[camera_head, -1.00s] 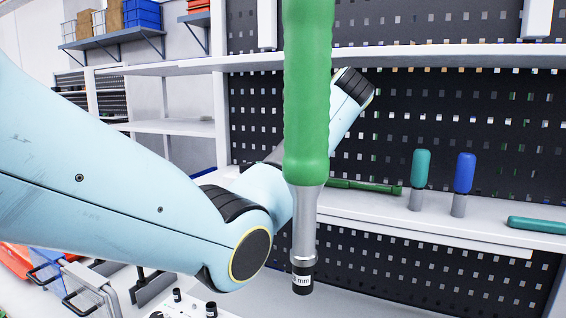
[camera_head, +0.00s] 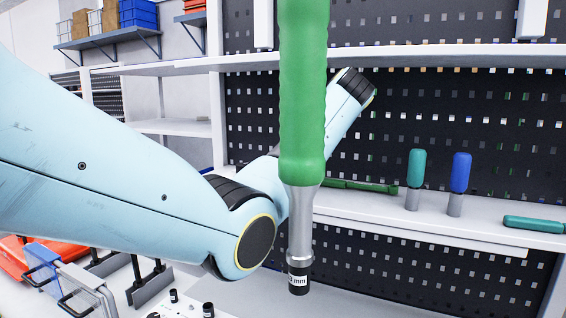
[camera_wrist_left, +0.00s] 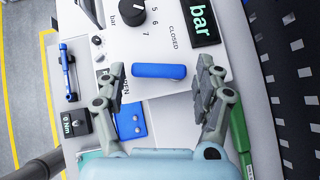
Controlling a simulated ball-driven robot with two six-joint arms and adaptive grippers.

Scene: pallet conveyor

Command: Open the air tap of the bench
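In the left wrist view a blue lever (camera_wrist_left: 158,71) lies crosswise on a white panel (camera_wrist_left: 150,48), with the word CLOSED above it and OPEN, partly covered, at its lower left. My left gripper (camera_wrist_left: 161,66) is open, one grey finger on each side of the lever's ends. The fingers look apart from the lever; their height above the panel is hard to judge. In the head view my left arm reaches in from the left toward the bench, and its gripper is hidden. My right gripper is in neither view.
A green-handled tool (camera_head: 302,90) hangs upright in the foreground. Teal (camera_head: 416,168) and blue (camera_head: 461,172) tools stand on the shelf by the pegboard. The wrist view shows a black knob (camera_wrist_left: 130,12), a display (camera_wrist_left: 200,20) and a green tool (camera_wrist_left: 239,135) near the right finger.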

